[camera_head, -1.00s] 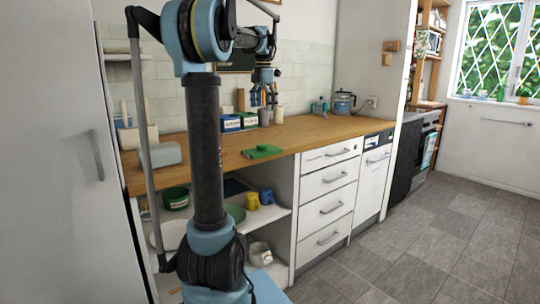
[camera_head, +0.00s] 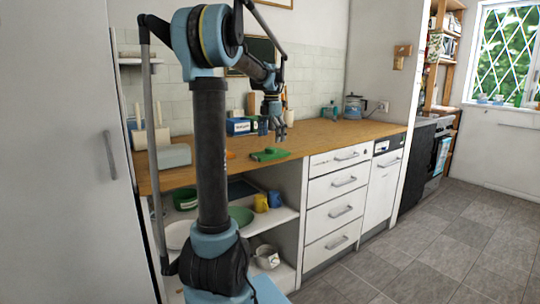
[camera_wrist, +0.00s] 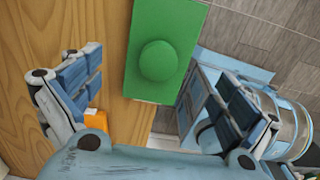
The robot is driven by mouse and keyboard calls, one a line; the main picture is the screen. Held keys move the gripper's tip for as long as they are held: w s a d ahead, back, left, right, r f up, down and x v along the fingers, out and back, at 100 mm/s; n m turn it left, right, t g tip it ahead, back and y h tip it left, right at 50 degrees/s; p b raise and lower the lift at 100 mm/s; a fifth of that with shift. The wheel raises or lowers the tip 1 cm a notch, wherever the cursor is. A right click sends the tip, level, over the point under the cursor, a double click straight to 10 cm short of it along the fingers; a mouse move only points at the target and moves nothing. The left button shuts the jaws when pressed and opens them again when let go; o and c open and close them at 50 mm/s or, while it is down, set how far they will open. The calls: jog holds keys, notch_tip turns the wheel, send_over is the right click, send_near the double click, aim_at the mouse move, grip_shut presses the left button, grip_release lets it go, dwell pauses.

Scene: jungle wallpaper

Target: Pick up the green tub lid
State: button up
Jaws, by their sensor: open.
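The green tub lid (camera_head: 269,154) lies flat on the wooden countertop near its front edge. In the wrist view the lid (camera_wrist: 178,30) is a green rectangle with a round knob in its middle, seen from above. My gripper (camera_head: 277,132) hangs above the counter over the lid, apart from it. In the wrist view my gripper (camera_wrist: 148,102) is open, with one finger left and one right of the lid's lower end. Nothing is between the fingers at grip height that I can see.
An orange item (camera_wrist: 96,118) lies on the counter beside the lid. A blue-and-white box (camera_head: 238,126) and a grey box (camera_head: 173,156) stand farther back and left. A kettle (camera_head: 354,106) stands at the counter's far end. Shelves below hold yellow and blue cups.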

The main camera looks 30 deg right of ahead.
aim_at(270, 148)
jog(key=shift+w+a+f, duration=0.1)
jog(key=shift+f, duration=2.85)
jog(key=c, duration=1.1)
